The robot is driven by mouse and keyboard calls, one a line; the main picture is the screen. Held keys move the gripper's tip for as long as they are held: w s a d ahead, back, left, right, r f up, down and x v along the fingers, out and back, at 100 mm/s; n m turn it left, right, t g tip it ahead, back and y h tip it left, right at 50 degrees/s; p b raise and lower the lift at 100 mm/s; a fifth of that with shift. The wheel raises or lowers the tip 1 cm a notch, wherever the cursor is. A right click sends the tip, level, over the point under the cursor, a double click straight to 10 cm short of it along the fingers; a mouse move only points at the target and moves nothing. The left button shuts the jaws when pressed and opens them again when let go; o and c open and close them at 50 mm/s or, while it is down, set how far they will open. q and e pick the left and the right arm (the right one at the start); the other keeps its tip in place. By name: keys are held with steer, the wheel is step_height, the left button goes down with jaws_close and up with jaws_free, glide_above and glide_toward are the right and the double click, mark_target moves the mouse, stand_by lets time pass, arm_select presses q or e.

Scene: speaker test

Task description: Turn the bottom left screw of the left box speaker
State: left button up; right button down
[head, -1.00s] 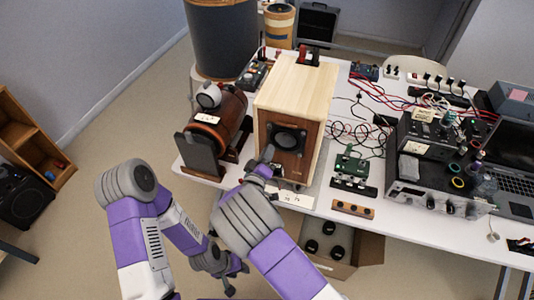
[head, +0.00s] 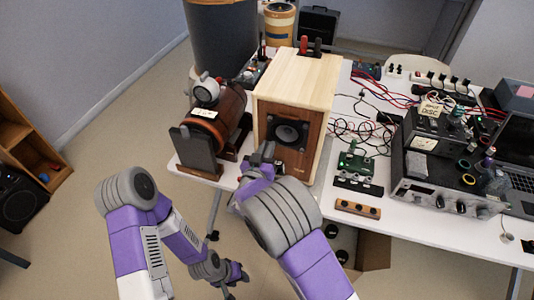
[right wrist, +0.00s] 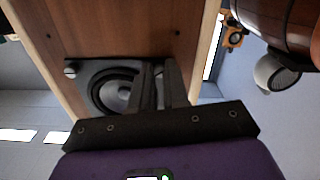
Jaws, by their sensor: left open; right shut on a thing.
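The box speaker (head: 295,85) is a pale wooden cabinet with a brown front and a black round driver (head: 289,132). It stands upright on the table. My right gripper (head: 265,152) is at the lower left corner of the driver's square plate. In the right wrist view the speaker appears upside down, and the right fingers (right wrist: 163,72) are shut at the plate's upper right corner in that picture. They hide the bottom left screw they hold. Another screw (right wrist: 70,71) shows at the plate's other lower corner. My left gripper (head: 236,275) is open, low in front of the table.
A brown cylindrical speaker (head: 218,125) stands left of the box. A green circuit board (head: 355,162) and a small wooden strip (head: 358,208) lie to the right. Instruments (head: 440,180), cables and a laptop (head: 518,145) crowd the right side. An open cardboard box (head: 375,252) is under the table.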

steer(key=shift+f+m+b, duration=0.1)
steer(key=shift+m+b, duration=2.75)
steer(key=shift+m, duration=0.55)
steer(key=c, duration=1.1)
jaws_free()
steer(key=p+v, duration=0.1)
steer(key=v, duration=0.6)
steer(key=shift+s+a, duration=0.1)
steer(key=shift+s, duration=0.2)
